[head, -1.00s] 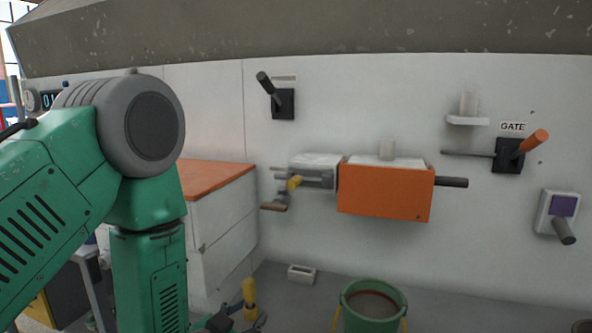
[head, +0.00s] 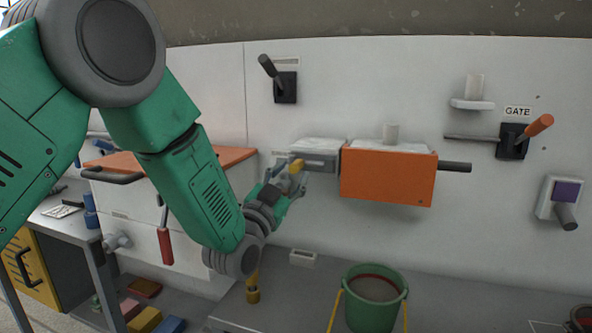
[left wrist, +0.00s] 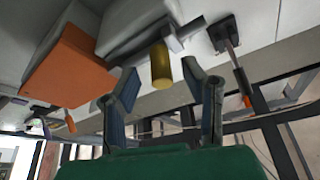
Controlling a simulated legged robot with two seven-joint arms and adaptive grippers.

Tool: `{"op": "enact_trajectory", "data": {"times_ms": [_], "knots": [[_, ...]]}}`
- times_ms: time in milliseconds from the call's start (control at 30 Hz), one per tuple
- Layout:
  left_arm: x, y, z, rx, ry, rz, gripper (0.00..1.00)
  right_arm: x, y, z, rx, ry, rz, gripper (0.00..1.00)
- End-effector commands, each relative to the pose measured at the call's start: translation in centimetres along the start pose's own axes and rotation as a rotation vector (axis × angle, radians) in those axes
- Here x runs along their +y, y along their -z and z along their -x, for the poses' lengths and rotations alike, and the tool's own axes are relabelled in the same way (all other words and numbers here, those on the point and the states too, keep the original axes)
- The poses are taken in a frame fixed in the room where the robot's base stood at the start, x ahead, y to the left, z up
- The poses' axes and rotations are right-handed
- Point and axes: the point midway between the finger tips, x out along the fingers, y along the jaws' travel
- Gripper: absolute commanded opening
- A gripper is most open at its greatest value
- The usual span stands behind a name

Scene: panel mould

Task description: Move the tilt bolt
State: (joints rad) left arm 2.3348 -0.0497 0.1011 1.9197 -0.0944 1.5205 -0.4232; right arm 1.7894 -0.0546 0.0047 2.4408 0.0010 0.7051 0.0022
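The tilt bolt, with a yellow grip (head: 296,166), sits at the left end of the mould, beside the orange box front (head: 388,178). In the left wrist view the yellow grip (left wrist: 160,68) points toward the camera, between the fingertips. My left gripper (head: 291,180) is at the bolt, and its fingers partly cover it in the head view. In the left wrist view the left gripper (left wrist: 159,72) is open, with a gap visible on both sides of the grip. My right gripper is not in view.
A black lever (head: 270,70) is on the wall above. The GATE lever (head: 538,126) and a grey switch box (head: 560,200) are at right. A green bucket (head: 374,300) stands below the orange box. My left arm covers part of the white cabinet (head: 130,205).

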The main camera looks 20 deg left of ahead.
Motion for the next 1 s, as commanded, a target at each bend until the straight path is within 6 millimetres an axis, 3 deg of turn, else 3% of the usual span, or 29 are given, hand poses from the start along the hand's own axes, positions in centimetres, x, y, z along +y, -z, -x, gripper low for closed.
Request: {"op": "enact_trajectory", "data": {"times_ms": [200, 533, 633, 667, 867, 1000], "knots": [[0.0, 0.0, -2.1, 0.0, 0.0, 0.0, 0.38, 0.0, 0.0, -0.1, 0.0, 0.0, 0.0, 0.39], [0.0, -0.1, -2.4, -0.002, -0.001, 0.001, 0.38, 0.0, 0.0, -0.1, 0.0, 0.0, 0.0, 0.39], [0.0, -0.1, -2.4, -0.002, -0.001, 0.001, 0.03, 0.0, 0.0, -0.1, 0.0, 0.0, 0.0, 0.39], [0.0, -0.1, -2.4, -0.002, -0.001, 0.001, 0.0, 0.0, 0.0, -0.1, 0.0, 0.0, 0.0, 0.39], [0.3, 0.0, -2.4, -0.001, -0.002, 0.001, 0.0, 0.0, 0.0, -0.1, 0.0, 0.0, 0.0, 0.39], [2.0, 0.6, -2.6, 0.0, -0.005, 0.002, 0.0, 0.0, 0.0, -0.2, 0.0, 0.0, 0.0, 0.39]]}}
